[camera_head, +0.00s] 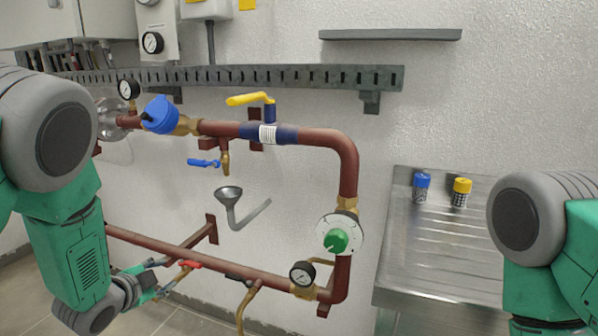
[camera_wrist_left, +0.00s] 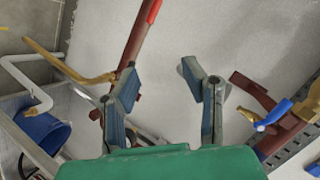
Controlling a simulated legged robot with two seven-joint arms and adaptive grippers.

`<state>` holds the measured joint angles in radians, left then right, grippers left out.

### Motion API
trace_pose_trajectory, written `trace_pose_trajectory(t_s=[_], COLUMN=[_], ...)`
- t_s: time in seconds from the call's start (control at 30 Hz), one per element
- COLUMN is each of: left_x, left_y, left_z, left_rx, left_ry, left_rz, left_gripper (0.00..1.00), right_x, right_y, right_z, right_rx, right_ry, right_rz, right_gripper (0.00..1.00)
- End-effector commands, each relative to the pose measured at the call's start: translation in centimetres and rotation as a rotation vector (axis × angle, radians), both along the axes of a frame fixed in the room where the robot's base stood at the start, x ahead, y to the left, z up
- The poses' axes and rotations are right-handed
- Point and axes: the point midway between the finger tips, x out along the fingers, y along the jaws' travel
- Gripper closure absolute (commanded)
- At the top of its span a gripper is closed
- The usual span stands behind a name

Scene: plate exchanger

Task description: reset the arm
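My left arm comes in from the left in the head view, bent downward. Its gripper (camera_head: 162,276) is low, by the lower brown pipe (camera_head: 155,243) and the red-handled valve (camera_head: 188,264). In the left wrist view the two fingers of the left gripper (camera_wrist_left: 165,90) stand apart with bare wall between them, so it is open and empty. A brown pipe with a red end (camera_wrist_left: 143,35) shows just beyond the left finger. My right arm shows at the right edge of the head view; its gripper is out of view.
The upper pipe carries a yellow lever (camera_head: 250,99), a blue cap (camera_head: 160,115) and a gauge (camera_head: 129,89). A green knob (camera_head: 336,240) sits at the lower right bend. A steel counter (camera_head: 420,260) holds a blue-capped jar (camera_head: 421,187) and a yellow-capped jar (camera_head: 461,192).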

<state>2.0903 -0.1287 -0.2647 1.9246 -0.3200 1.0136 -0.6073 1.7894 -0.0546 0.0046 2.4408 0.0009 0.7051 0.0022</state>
Motion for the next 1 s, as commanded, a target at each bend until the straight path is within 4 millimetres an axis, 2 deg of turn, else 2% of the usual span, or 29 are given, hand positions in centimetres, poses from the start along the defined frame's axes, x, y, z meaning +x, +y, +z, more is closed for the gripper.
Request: trace_pose_trajectory(t_s=[0.03,0.1,0.17,0.27,0.3,0.4,0.5,0.6,0.7,0.77,1.0], left_x=[-2.9,-7.0,-10.8,-17.6,-20.5,-27.5,-33.6,-37.9,-40.4,-41.2,-41.5], left_y=[0.0,-0.1,-0.4,-0.9,-1.2,-2.0,-2.7,-3.3,-3.7,-3.8,-3.8], left_z=[-2.8,-6.4,-9.0,-12.6,-13.7,-15.5,-16.2,-16.2,-16.0,-15.9,-16.0], left_rx=[-0.062,-0.146,-0.210,-0.304,-0.336,-0.399,-0.438,-0.457,-0.465,-0.465,-0.466], left_ry=[0.098,0.225,0.334,0.510,0.580,0.740,0.871,0.962,1.014,1.030,1.034], left_rz=[0.062,0.157,0.243,0.392,0.455,0.611,0.749,0.853,0.915,0.935,0.943], left_gripper=[0.61,0.61,0.61,0.61,0.61,0.61,0.61,0.61,0.61,0.61,0.61], right_x=[0.0,0.0,0.0,0.0,0.0,0.0,0.0,0.0,0.0,0.0,0.0], right_y=[0.0,0.0,0.0,0.0,0.0,0.0,0.0,0.0,0.0,0.0,0.0], right_z=[0.6,1.0,1.4,2.0,2.2,2.8,3.2,3.5,3.6,3.6,3.6], right_rx=[0.000,0.000,0.000,0.000,0.000,0.000,0.000,0.000,0.000,0.000,0.000], right_ry=[0.000,0.000,0.000,0.000,0.000,0.000,0.000,0.000,0.000,0.000,0.000], right_rz=[0.000,0.000,0.000,0.000,0.000,0.000,0.000,0.000,0.000,0.000,0.000], right_gripper=[0.60,0.60,0.60,0.60,0.60,0.60,0.60,0.60,0.60,0.60,0.60])
